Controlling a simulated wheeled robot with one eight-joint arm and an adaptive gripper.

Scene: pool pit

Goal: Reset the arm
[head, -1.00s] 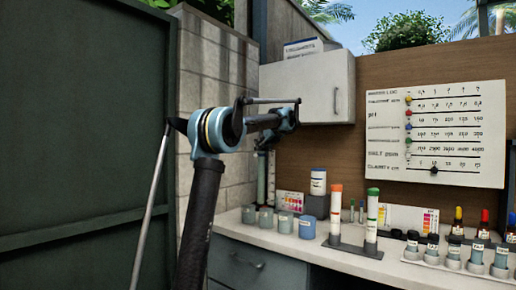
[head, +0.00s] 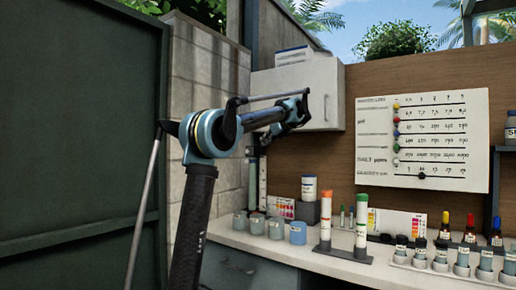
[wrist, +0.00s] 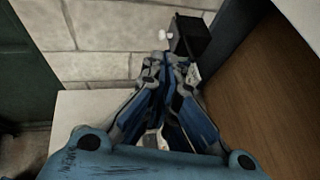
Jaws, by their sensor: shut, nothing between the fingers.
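My arm rises from the bottom of the head view, bends at a blue joint, and its forearm reaches right in front of the white wall cabinet (head: 298,90). The far end of the arm is small there, and its fingers cannot be made out. In the wrist view my gripper (wrist: 167,62) shows with its blue and grey finger linkages drawn together at the tips. The fingers are shut and hold nothing. They point toward the pale block wall (wrist: 95,35), near a small dark box (wrist: 188,37) with a white knob-like part beside it.
A white counter (head: 285,245) carries cups, a rack with orange-capped and green-capped tubes (head: 361,225), and several small bottles. A chart board (head: 422,140) hangs on the brown back panel. A dark green panel (head: 75,140) stands at the left.

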